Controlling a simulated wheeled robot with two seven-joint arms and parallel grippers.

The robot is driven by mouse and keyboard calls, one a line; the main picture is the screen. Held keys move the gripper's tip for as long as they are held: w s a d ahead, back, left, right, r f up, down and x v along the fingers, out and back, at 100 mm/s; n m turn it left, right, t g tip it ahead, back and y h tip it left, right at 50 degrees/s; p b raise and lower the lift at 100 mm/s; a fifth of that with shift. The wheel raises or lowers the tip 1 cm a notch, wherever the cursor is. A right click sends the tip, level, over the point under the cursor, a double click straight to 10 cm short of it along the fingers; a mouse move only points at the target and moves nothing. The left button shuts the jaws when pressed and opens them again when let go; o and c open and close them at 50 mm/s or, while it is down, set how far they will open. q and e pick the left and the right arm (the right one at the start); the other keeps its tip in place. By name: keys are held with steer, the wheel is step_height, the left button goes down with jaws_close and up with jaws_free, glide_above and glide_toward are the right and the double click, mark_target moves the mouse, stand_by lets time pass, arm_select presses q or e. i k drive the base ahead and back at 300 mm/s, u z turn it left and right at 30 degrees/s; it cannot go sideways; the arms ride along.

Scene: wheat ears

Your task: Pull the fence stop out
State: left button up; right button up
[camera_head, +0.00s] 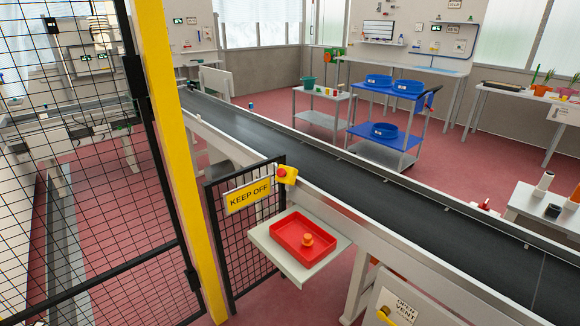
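A red mushroom-shaped stop button on a small yellow box (287,175) sits at the top right corner of a low black mesh fence panel (243,235). A yellow "KEEP OFF" sign (248,195) hangs on that panel just left of the box. Whether the button is pressed in or out is too small to tell. Neither of my grippers shows in the head view, and nothing is touching the button.
A yellow post (168,120) and tall mesh fence stand left. An "OPEN VENT" panel (404,305) is at front right.

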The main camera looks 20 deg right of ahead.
mark_target(281, 172)
steer(key=z, duration=0.75)
steer(key=i, duration=0.8)
steer(key=z, duration=0.9)
